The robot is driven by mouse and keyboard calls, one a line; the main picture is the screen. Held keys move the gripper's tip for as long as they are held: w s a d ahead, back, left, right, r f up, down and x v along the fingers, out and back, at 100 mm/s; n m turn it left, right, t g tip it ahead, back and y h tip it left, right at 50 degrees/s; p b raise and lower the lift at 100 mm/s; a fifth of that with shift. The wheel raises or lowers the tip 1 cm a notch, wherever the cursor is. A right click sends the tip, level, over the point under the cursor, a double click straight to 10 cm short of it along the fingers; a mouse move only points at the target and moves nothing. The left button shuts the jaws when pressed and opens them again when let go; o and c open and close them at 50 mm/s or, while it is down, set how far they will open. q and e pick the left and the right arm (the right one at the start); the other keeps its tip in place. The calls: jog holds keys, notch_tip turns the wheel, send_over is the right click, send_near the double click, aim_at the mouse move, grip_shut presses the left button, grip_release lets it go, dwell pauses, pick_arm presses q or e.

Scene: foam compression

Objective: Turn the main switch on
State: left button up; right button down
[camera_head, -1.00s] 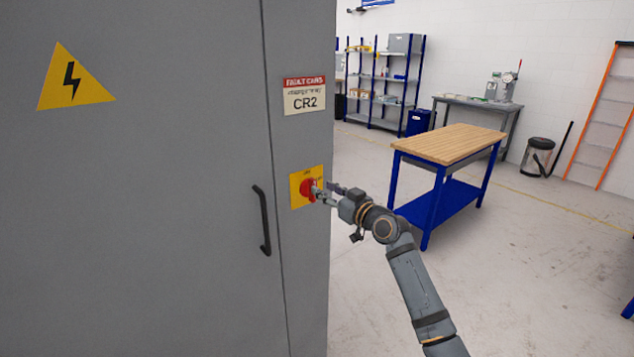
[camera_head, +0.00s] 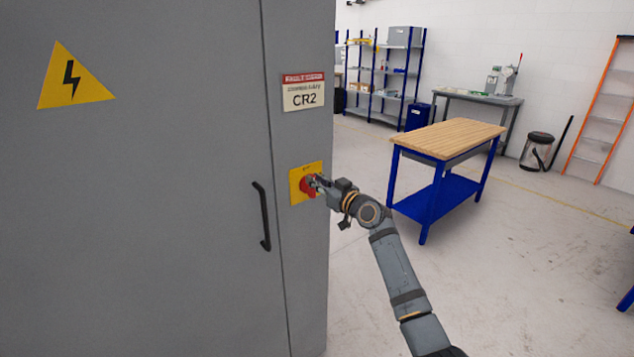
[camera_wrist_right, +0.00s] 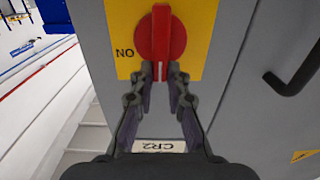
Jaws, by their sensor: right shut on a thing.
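The main switch is a red rotary knob (camera_head: 307,187) on a yellow plate (camera_head: 295,196) on the grey cabinet's narrow right front strip. In the right wrist view the red knob (camera_wrist_right: 161,30) has its grip bar upright in the picture, with a white mark at its lower end. The lettering there appears upside down, including the ON mark (camera_wrist_right: 124,53) beside the knob. My right gripper (camera_head: 314,182) is shut on the knob; in the wrist view its fingertips (camera_wrist_right: 162,69) lie either side of the bar's lower end. My left gripper is not in view.
A black door handle (camera_head: 261,217) is left of the switch. A CR2 label (camera_head: 304,98) is above it, and a yellow warning triangle (camera_head: 72,80) is at far left. A wood-topped workbench (camera_head: 452,138) stands behind my right arm.

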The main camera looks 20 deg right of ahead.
jog(key=shift+d+m, duration=0.1)
jog(key=shift+m, duration=0.3)
jog(key=shift+w+d+f+m+p, duration=0.2)
jog(key=shift+d+f+m, duration=0.3)
jog(key=shift+m, duration=2.35)
jog(key=shift+w+d+f+m+p, duration=0.15)
jog(key=shift+d+f+m, duration=0.3)
jog(key=shift+m, duration=2.45)
jog(key=shift+w+d+f+m+p, duration=0.2)
jog(key=shift+d+f+m, duration=0.25)
jog(key=shift+m, duration=2.4)
jog(key=shift+a+f, duration=0.15)
jog(key=c, duration=1.3)
grip_release()
